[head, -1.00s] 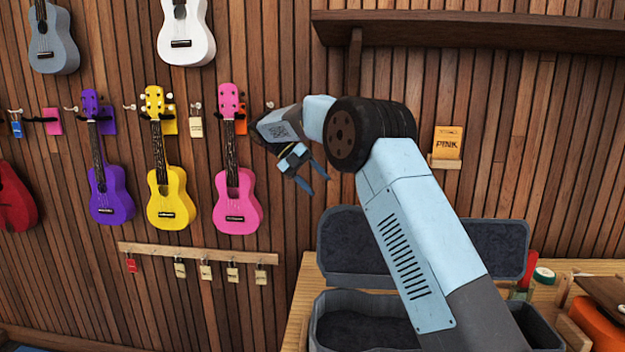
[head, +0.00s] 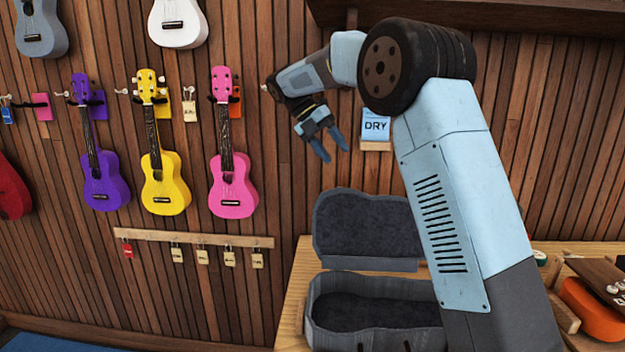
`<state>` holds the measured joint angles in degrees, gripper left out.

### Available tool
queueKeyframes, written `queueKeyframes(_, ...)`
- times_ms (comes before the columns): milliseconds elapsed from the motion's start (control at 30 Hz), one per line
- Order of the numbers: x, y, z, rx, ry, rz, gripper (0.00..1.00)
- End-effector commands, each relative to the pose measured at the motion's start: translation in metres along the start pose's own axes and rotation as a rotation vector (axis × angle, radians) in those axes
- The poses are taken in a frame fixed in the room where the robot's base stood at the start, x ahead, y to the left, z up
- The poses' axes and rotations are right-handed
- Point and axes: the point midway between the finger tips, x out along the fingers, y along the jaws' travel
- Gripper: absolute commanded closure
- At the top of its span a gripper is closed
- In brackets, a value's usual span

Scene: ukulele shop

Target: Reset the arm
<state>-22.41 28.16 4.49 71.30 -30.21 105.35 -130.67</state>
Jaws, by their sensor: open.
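My gripper (head: 333,151) is in the head view, right of the pink ukulele (head: 233,184) and above the open grey case (head: 365,264). It is open, with its two blue fingers pointing down and to the right and nothing between them. It hangs in free air, apart from the wall things. My arm rises from the lower right, bends at a dark joint and reaches left.
A yellow ukulele (head: 165,182) and a purple one (head: 104,181) hang on the slatted wall. A blue "DRY" card (head: 375,126) sits on a small ledge just right of my gripper. The wooden bench (head: 294,300) bears the case. An orange object (head: 594,312) lies at right.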

Motion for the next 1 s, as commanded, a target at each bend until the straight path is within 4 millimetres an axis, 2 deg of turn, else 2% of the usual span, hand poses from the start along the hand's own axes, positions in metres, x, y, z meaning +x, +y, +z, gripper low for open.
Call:
queueKeyframes(33, 0.001, -0.017, -0.004, 0.066, 0.000, 0.026, 0.45)
queueKeyframes(100, 0.005, -0.036, -0.009, 0.169, 0.001, 0.062, 0.45)
queueKeyframes(500, 0.035, -0.130, -0.058, 0.770, 0.073, 0.269, 0.45)
queueKeyframes(800, 0.068, -0.184, -0.109, 1.234, 0.198, 0.414, 0.45)
queueKeyframes(1000, 0.094, -0.211, -0.148, 1.544, 0.316, 0.499, 0.45)
